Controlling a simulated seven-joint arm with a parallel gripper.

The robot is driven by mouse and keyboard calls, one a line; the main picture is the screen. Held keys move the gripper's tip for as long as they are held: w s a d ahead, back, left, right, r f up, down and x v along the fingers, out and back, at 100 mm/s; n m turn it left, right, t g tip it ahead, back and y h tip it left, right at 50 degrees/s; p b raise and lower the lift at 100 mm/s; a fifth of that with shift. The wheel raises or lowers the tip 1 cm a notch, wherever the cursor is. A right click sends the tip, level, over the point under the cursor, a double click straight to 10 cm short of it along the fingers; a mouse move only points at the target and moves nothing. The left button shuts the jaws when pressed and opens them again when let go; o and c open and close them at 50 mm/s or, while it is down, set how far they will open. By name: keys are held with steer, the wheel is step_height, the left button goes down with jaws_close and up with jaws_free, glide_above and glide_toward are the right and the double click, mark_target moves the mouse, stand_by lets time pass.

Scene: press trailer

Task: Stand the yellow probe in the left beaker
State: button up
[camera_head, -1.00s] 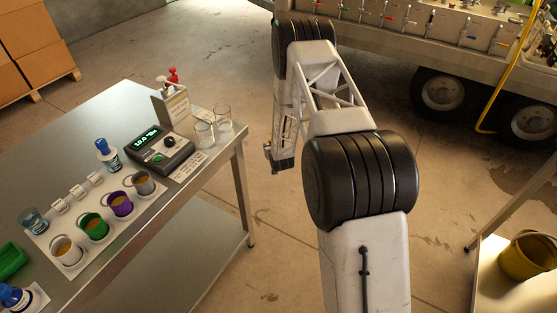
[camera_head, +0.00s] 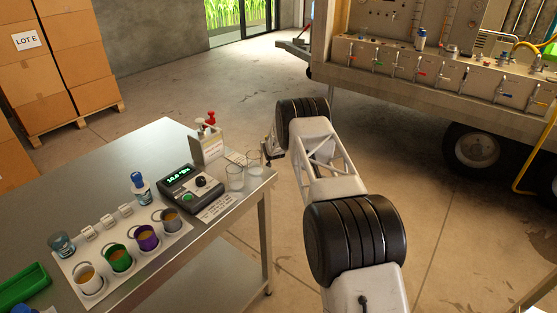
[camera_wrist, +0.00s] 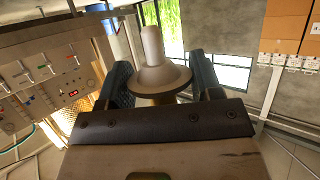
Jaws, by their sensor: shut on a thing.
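My gripper (camera_wrist: 168,85) is shut on a pale, flanged, knob-topped piece (camera_wrist: 153,50), which looks like the top of the yellow probe. A little yellowish colour shows under its flange; the rest is hidden. In the head view my gripper (camera_head: 270,150) is small and dark, just beyond the table's right edge, close to the beakers in the picture. The left beaker (camera_head: 235,178) is clear glass and stands upright near the meter. The right beaker (camera_head: 254,161) stands behind it, nearer the table corner. Both look empty.
The meter (camera_head: 190,187) and a probe stand (camera_head: 207,147) with white and red tops are left of the beakers. Several coloured cups (camera_head: 119,258), a blue-capped bottle (camera_head: 140,190) and a green tray (camera_head: 22,287) occupy the table (camera_head: 110,160). Floor lies beyond its right edge.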

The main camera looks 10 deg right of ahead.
steer(key=a+r, duration=0.6)
steer(key=r, duration=0.4)
steer(key=a+r, duration=0.6)
steer(key=r, duration=0.5)
steer(key=a+r, duration=0.7)
steer(key=r, duration=0.3)
steer(key=s+a+r, duration=0.6)
steer(key=a+r, duration=0.2)
steer(key=r, duration=0.1)
steer(key=s+a+r, duration=0.6)
steer(key=a+r, duration=0.2)
steer(key=s+a+f, duration=0.2)
steer(key=s+a, duration=0.9)
steer(key=s, duration=0.3)
steer(key=s+a+f, duration=0.2)
steer(key=s+a, duration=0.9)
steer(key=s, duration=0.4)
steer(key=s+a+f, duration=0.1)
steer(key=s+f, duration=0.2)
steer(key=s, duration=0.9)
steer(key=s+a+f+y, duration=0.1)
steer(key=s+a+f, duration=0.1)
steer(key=s, duration=1)
steer(key=s+a+f+n, duration=0.1)
steer(key=s+f, duration=0.3)
steer(key=s, duration=0.8)
steer(key=shift+a+f, duration=0.3)
steer(key=shift+a, duration=0.35)
